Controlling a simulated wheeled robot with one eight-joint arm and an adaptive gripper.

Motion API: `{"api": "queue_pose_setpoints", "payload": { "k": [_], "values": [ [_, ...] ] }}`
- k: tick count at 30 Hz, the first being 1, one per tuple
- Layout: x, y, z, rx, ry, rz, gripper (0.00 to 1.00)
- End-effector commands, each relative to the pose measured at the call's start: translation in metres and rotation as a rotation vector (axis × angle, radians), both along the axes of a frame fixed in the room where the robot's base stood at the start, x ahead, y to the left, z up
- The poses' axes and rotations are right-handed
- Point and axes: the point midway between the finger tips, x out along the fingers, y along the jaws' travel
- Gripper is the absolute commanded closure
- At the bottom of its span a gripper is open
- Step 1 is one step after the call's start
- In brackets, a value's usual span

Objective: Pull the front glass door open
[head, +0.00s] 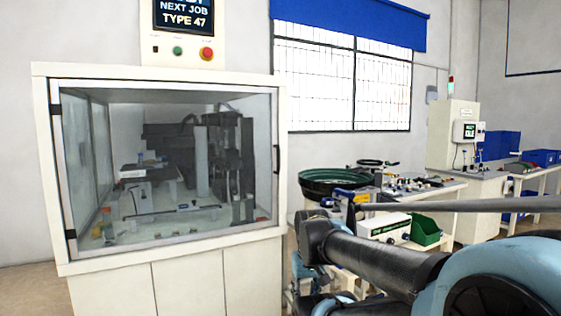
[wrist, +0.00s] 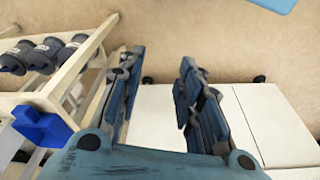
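The front glass door (head: 165,165) is a framed clear pane on the white cabinet (head: 190,275) at the left of the head view. It looks shut. Dark hinges sit on its left edge, and a black upright handle (head: 277,158) is on its right edge. My gripper (wrist: 160,58) is open and empty in the wrist view, its two blue fingers apart. In the head view my arm reaches in from the right, and the gripper is low beside the cabinet's right side, below the handle and apart from it. The wrist view does not show the handle.
A control panel (head: 182,32) stands on top of the cabinet. A green bowl feeder (head: 335,181) and a green bin (head: 424,230) are on benches to the right. The wrist view shows a rack with dark cylinders (wrist: 45,55) and a blue part (wrist: 40,127). Floor shows beyond the fingers.

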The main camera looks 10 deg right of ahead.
Motion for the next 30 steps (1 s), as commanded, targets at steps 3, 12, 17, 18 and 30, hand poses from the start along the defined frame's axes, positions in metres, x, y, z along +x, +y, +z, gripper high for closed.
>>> {"api": "queue_pose_setpoints", "payload": {
  "k": [3, 12, 17, 18, 30],
  "values": [
    [-0.004, 0.004, 0.008, 0.020, -0.017, 0.013, 0.67],
    [0.072, 0.043, 0.064, 0.250, -0.156, 0.185, 0.67],
    [0.135, 0.059, 0.110, 0.377, -0.316, 0.291, 0.67],
    [0.151, 0.060, 0.122, 0.403, -0.362, 0.314, 0.67],
    [0.313, 0.010, 0.248, 0.498, -0.920, 0.442, 0.67]
  ]
}}
